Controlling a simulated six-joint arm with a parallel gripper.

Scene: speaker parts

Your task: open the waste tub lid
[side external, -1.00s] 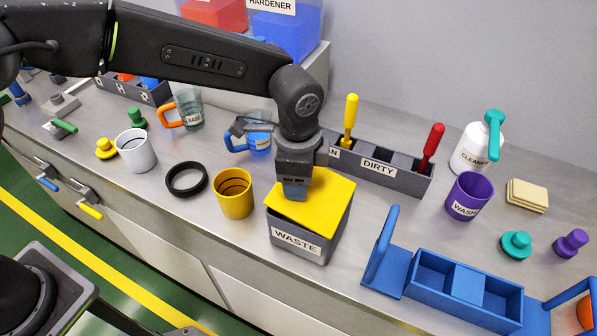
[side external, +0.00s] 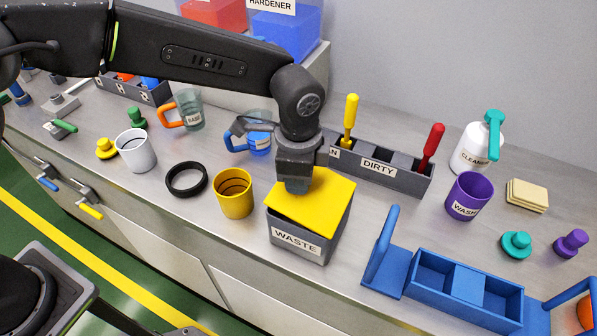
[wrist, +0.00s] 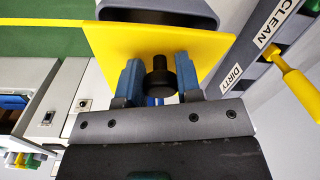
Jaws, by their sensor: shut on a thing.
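The waste tub (side external: 297,243) is a dark grey box with a WASTE label, standing near the bench's front edge. Its flat yellow lid (side external: 322,205) covers the top of the tub in the side view. I cannot tell whether a small gap lies between lid and rim. My gripper (side external: 297,187) points down over the lid. In the wrist view my gripper's blue fingers (wrist: 159,80) are shut on the lid's black knob (wrist: 160,78), one finger on each side. The yellow lid (wrist: 110,45) spreads out behind them, and grey tub (wrist: 158,12) shows past its edge.
A yellow cup (side external: 234,195) stands close left of the tub. The CLEAN/DIRTY rack (side external: 400,178) with yellow and red handled tools is behind it. A blue tray (side external: 465,285) lies to the right. A black ring (side external: 186,179) lies farther left.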

